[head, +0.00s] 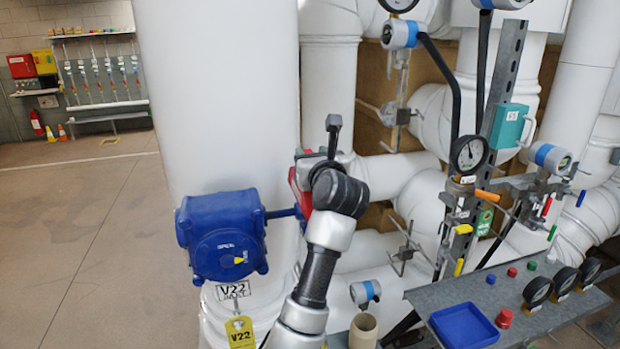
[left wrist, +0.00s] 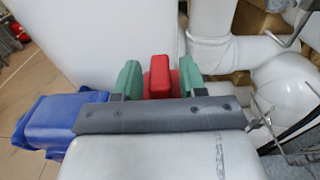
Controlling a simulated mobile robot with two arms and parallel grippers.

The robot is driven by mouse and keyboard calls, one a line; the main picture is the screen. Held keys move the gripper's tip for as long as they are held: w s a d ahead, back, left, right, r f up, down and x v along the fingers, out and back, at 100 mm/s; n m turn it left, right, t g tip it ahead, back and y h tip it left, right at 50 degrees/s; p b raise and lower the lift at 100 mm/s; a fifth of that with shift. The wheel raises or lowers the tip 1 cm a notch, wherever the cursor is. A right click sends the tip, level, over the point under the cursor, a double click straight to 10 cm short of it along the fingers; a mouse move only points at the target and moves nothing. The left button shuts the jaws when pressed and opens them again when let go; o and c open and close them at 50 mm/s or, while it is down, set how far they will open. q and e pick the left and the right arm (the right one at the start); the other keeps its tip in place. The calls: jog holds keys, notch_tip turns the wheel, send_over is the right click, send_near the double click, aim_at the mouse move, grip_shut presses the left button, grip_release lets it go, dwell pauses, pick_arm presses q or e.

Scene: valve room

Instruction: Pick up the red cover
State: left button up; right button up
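A red block-like piece, which looks like the red cover (left wrist: 160,76), shows between the two green fingers of my left gripper (left wrist: 161,82) in the left wrist view. The fingers stand on either side of it, very near its sides; I cannot tell whether they press on it. In the head view, red parts (head: 299,196) show just left of my dark left wrist, beside the blue valve box, and my arm hides most of them. My right gripper is in neither view.
A blue valve box (head: 222,237) with a yellow V22 tag (head: 240,333) is close on the left, against a thick white pipe (head: 220,100). Gauges and pipes crowd the right. The floor at left is clear.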

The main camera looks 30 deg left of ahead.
pick_arm(q)
grip_shut()
jog(key=shift+r, duration=0.1)
notch_tip(320, 180, up, 9)
jog(key=shift+r+b, duration=0.1)
jog(key=shift+b, duration=0.75)
jog(key=shift+r, duration=0.35)
